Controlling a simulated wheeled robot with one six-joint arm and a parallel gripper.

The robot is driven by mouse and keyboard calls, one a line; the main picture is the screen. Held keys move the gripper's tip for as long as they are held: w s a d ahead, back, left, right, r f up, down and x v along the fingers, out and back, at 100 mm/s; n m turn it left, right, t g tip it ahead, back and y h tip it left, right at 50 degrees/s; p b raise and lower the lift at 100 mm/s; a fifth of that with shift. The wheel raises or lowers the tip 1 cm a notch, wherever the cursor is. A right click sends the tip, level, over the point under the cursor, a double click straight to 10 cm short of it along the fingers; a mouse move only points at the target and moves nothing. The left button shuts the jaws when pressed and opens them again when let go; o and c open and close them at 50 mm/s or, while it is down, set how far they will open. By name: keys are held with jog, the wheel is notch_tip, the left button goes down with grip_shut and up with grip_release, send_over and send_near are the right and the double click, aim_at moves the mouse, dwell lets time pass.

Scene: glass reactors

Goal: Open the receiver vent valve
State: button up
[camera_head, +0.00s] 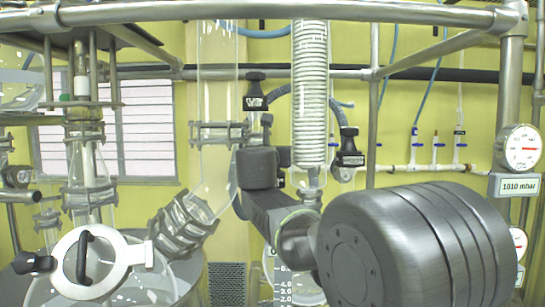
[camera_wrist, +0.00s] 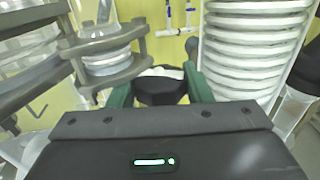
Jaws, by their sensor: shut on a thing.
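In the wrist view the two green fingers of my gripper (camera_wrist: 158,97) are shut on a black handle (camera_wrist: 160,85) with a pale top, one finger on each side. In the head view the dark end of my arm (camera_head: 258,168) reaches up between the glass column and the coil condenser. A black valve handle with a pale marking (camera_head: 255,96) stands just above my arm's end. Another black handle (camera_head: 348,150) is to the right of the condenser. I cannot tell which one is the receiver vent valve.
The coil condenser (camera_head: 310,90) stands close on the right of my gripper, and the glass column (camera_head: 217,85) with its clamped flange (camera_head: 219,134) on the left. A round vessel lid (camera_head: 90,263) is at lower left. A gauge (camera_head: 519,148) hangs at right.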

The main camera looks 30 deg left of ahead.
jog(key=n+g+y, duration=0.2)
jog(key=n+y, duration=0.1)
jog(key=y, duration=0.1)
jog(key=shift+w+d+b, duration=0.1)
jog(key=shift+b, duration=0.3)
jog(key=shift+n+g+y, duration=1.7)
jog(key=shift+g+y, duration=0.3)
jog(key=o, duration=0.8)
jog(key=shift+c, duration=0.2)
jog(key=shift+t, duration=0.3)
jog(key=m+t+h, duration=0.3)
jog(key=h, duration=0.1)
jog(key=shift+m, duration=0.3)
jog(key=m+t+h+p, duration=0.1)
jog(key=m+h, duration=0.1)
jog(key=h, duration=0.1)
jog(key=m+t+h+p, duration=0.1)
jog(key=m+t+h, duration=0.1)
jog(key=shift+a+r+h, duration=0.15)
jog(key=shift+a+h, duration=0.05)
jog(key=shift+h, duration=0.2)
jog(key=shift+d+m+h+p, duration=0.1)
jog(key=shift+m+h+p, duration=0.35)
jog(key=shift+h, duration=0.15)
